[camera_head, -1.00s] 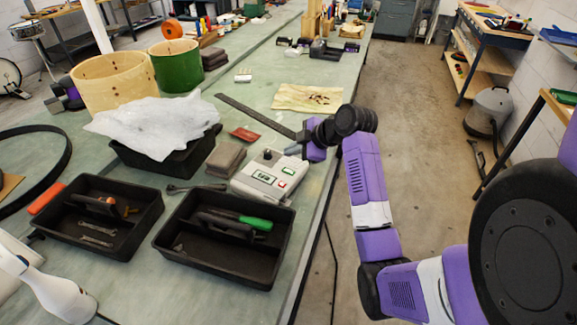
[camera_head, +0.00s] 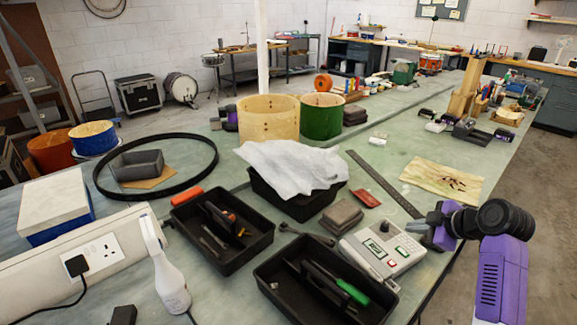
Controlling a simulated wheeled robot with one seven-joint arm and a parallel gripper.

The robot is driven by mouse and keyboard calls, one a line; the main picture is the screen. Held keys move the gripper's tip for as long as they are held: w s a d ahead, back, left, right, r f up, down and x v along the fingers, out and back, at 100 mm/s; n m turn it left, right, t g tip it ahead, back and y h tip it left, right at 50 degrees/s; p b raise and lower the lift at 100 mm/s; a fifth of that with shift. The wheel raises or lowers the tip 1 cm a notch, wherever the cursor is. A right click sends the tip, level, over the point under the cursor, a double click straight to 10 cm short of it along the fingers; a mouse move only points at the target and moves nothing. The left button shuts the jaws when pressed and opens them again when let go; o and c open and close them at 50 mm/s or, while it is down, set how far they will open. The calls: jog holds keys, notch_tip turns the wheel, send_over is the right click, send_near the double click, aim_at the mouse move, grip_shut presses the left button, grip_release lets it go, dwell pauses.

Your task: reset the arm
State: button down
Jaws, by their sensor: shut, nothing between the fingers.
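My arm is purple and black and comes in at the right edge of the bench. My gripper (camera_head: 424,225) points left at its end, over the bench's right edge, just above and beside the grey box with buttons. Its fingers are small in the picture and look closed, with nothing seen between them. The green bench top (camera_head: 395,145) lies under it.
Near my gripper are the grey button box (camera_head: 383,252), a steel ruler (camera_head: 385,184) and a paper sheet with dark bits (camera_head: 440,180). Two black trays (camera_head: 222,240) with tools, a white cloth (camera_head: 290,168) and two drum shells (camera_head: 268,121) fill the middle. Floor is open at right.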

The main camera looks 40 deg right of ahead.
jog(key=d+r+m+t+h, duration=0.2)
jog(key=d+r+m+h, duration=0.3)
jog(key=r+m+h, duration=0.15)
jog(key=s+a+f+m+t+h, duration=0.1)
jog(key=a+m+t, duration=0.15)
jog(key=a, duration=0.85)
jog(key=s+a+f+m+t+h, duration=0.15)
jog(key=a+m, duration=0.25)
jog(key=a, duration=0.7)
jog(key=s+a+f+n+y, duration=0.1)
jog(key=s+a+n+y, duration=0.2)
jog(key=s+a, duration=0.6)
jog(key=s+a+f+n+y, duration=0.1)
jog(key=s+a+n+y, duration=0.2)
jog(key=s+a+y, duration=0.5)
jog(key=s+a, duration=0.2)
jog(key=a, duration=0.6)
jog(key=shift+a+f+n, duration=0.2)
jog(key=shift+n, duration=0.2)
